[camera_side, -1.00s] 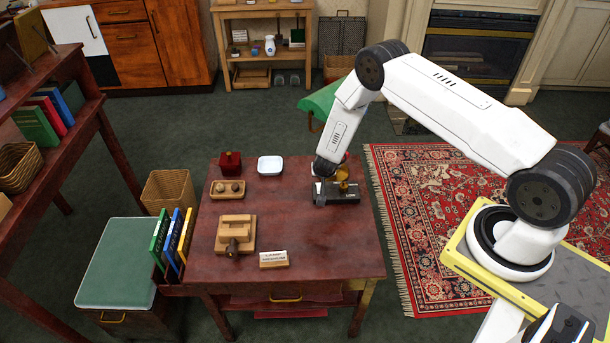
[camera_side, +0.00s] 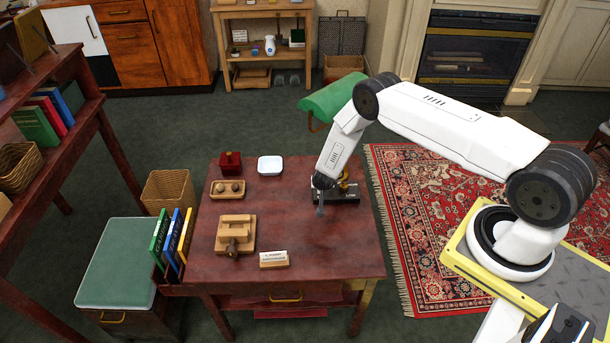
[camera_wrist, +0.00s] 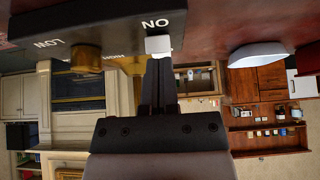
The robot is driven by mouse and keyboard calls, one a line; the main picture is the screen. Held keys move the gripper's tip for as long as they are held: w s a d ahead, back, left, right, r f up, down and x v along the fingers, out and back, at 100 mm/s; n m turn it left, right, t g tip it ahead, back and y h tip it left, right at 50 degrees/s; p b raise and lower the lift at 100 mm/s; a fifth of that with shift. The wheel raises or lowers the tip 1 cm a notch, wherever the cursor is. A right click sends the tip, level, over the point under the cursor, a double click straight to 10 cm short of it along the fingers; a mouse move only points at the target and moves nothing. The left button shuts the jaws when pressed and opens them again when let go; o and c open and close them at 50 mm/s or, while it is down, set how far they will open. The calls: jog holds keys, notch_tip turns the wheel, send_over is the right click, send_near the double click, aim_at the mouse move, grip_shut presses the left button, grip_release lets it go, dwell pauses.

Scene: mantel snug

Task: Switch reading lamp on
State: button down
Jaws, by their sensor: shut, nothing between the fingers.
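The reading lamp's black base (camera_side: 345,194) sits on the dark red table, with a brass part behind my wrist. A green shade-like form (camera_side: 333,97) shows above; its link to the base is hidden by my arm. The wrist view is upside down. In it the base (camera_wrist: 110,28) bears the words ON, LOW and HIGH, a white switch piece (camera_wrist: 158,45) under ON and a brass knob (camera_wrist: 86,56) by LOW. My gripper (camera_wrist: 160,62) is shut and empty, its tips right by the white switch piece. I cannot tell whether they touch. In the side view my gripper (camera_side: 320,211) is at the base's left end.
On the table (camera_side: 320,245) are a white dish (camera_side: 270,165), a red box (camera_side: 230,162), a wooden tray (camera_side: 216,189), a wooden block with a clamp (camera_side: 236,232) and a label stand (camera_side: 273,259). The table's middle is clear.

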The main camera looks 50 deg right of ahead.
jog(key=shift+s+f, duration=0.1)
jog(key=shift+s+a+f+h, duration=0.1)
jog(key=shift+a+f+h, duration=0.05)
jog(key=shift+f+h, duration=0.15)
jog(key=shift+r+t, duration=0.1)
jog(key=shift+t, duration=0.2)
jog(key=shift+w+d+r, duration=0.25)
jog(key=shift+w+d, duration=0.3)
jog(key=shift+d, duration=0.05)
jog(key=shift+r, duration=0.2)
dwell(0.4)
